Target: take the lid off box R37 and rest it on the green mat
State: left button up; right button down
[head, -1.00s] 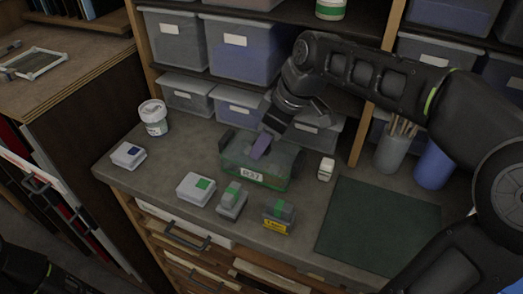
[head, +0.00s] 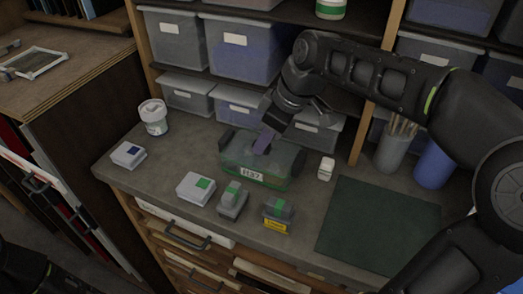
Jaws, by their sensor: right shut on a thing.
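Box R37 (head: 279,180), a green-tinted see-through box with a white label on its front, stands in the middle of the grey worktop. Its greyish lid (head: 287,158) is over it. My right gripper (head: 265,141) comes down from above and is shut on the lid near its middle, where a purple piece shows. The lid looks slightly raised, but I cannot tell how wide any gap is. The dark green mat (head: 378,222) lies flat and empty at the right. My left gripper is out of view; only dark arm parts show at the lower left.
Several small blocks, one a grey-and-green piece (head: 232,200), stand along the front edge. A small white bottle (head: 326,169) stands between box and mat. A white jar (head: 153,117) stands back left. A brush cup (head: 391,152) and blue cup (head: 433,166) stand behind the mat.

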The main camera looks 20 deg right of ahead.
dwell(0.4)
notch_tip(320, 180, up, 10)
dwell(0.5)
dwell(0.7)
